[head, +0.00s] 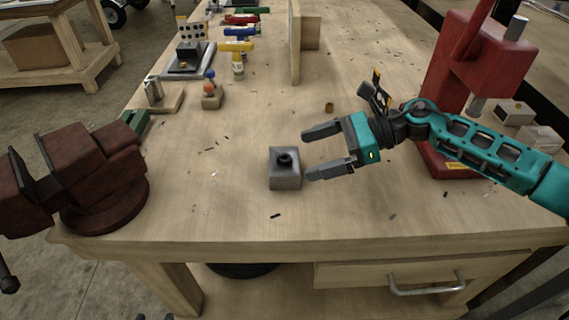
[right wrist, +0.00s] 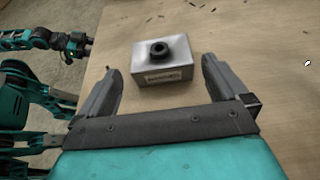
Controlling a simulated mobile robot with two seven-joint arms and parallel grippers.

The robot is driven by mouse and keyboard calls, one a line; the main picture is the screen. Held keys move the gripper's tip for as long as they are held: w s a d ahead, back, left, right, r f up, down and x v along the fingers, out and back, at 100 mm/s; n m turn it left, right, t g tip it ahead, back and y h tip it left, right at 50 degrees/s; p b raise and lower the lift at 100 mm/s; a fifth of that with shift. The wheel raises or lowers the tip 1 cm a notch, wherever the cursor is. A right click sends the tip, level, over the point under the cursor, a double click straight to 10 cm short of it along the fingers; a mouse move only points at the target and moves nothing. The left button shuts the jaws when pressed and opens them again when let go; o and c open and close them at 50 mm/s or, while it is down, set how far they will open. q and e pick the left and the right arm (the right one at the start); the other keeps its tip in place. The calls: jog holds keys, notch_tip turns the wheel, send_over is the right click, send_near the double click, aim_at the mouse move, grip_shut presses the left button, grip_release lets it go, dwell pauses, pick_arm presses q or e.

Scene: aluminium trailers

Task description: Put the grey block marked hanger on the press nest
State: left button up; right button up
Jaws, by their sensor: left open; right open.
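The grey block (head: 285,175) with a black round knob on top sits upright on the bench, left of my right gripper. My left gripper (right wrist: 84,45) shows at the upper left of the right wrist view, open, away from the block. The red press (head: 447,75) stands at the right; its nest is hidden behind my right arm.
A brown vise (head: 100,170) is at the left front edge. Light blocks (head: 540,138) lie right of the press. An upright wooden panel (head: 296,45), coloured tools (head: 237,46) and a small wooden stand (head: 212,101) are further back. The bench middle is mostly clear, with scattered dark shavings.

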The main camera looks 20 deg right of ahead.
jog(key=shift+p+x, duration=0.35)
jog(key=shift+x, duration=2.35)
jog(key=shift+c, duration=0.4)
jog(key=shift+w+r, duration=0.1)
jog(key=c, duration=1)
jog(key=shift+r, duration=0.1)
notch_tip(320, 180, up, 20)
jog(key=m+t+h, duration=0.2)
jog(key=m+t, duration=0.2)
send_near(291, 158)
jog(key=a+r, duration=0.3)
jog(key=shift+s+a+r, duration=0.1)
jog(key=shift+s, duration=0.25)
